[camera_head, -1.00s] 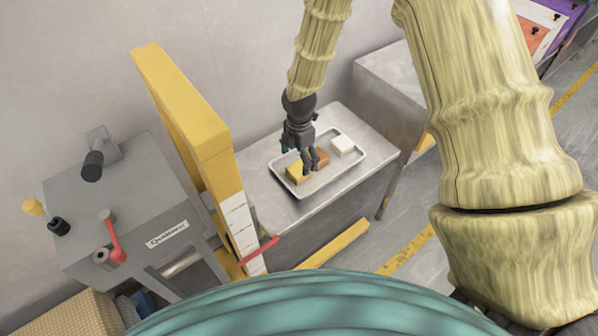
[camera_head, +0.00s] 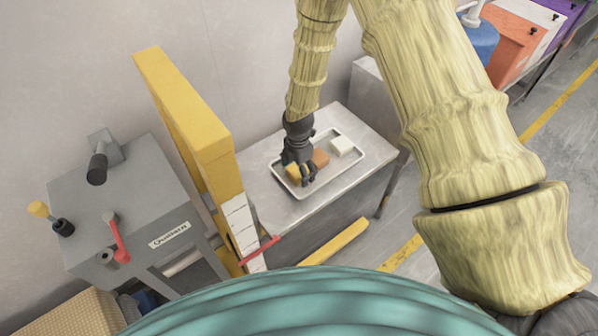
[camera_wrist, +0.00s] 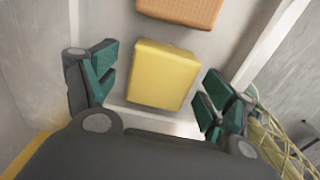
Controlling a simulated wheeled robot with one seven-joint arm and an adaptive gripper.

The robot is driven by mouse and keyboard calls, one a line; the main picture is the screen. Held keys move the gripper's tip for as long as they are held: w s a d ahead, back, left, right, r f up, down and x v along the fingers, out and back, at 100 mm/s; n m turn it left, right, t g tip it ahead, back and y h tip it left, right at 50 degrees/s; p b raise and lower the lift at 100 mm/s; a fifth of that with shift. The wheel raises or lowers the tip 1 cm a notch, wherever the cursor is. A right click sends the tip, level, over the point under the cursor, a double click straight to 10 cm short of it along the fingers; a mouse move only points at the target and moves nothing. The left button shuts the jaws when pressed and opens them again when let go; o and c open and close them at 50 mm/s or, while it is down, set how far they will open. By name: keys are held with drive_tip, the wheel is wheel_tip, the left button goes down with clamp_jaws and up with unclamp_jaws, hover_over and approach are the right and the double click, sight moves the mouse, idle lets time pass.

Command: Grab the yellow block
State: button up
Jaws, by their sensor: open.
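The yellow block (camera_wrist: 160,75) lies in the white tray (camera_head: 354,171); in the wrist view it sits between my two open fingers, with a gap on each side. In the head view the yellow block (camera_head: 293,172) is partly hidden by my gripper (camera_head: 301,178), which points down over the left part of the tray. It also shows in the wrist view (camera_wrist: 153,90) with its green-padded fingers spread. An orange-brown block (camera_head: 320,158) and a white block (camera_head: 342,147) lie beside it in the tray. The orange-brown block (camera_wrist: 180,10) is just beyond the yellow one in the wrist view.
The tray rests on a grey metal table (camera_head: 270,196). A tall yellow post (camera_head: 190,110) and a grey machine (camera_head: 130,195) with levers stand to the left. A wall is behind. The tray's rim surrounds the blocks closely.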

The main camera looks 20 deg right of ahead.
drive_tip(key=c, duration=1.2)
drive_tip(key=shift+r, duration=0.1)
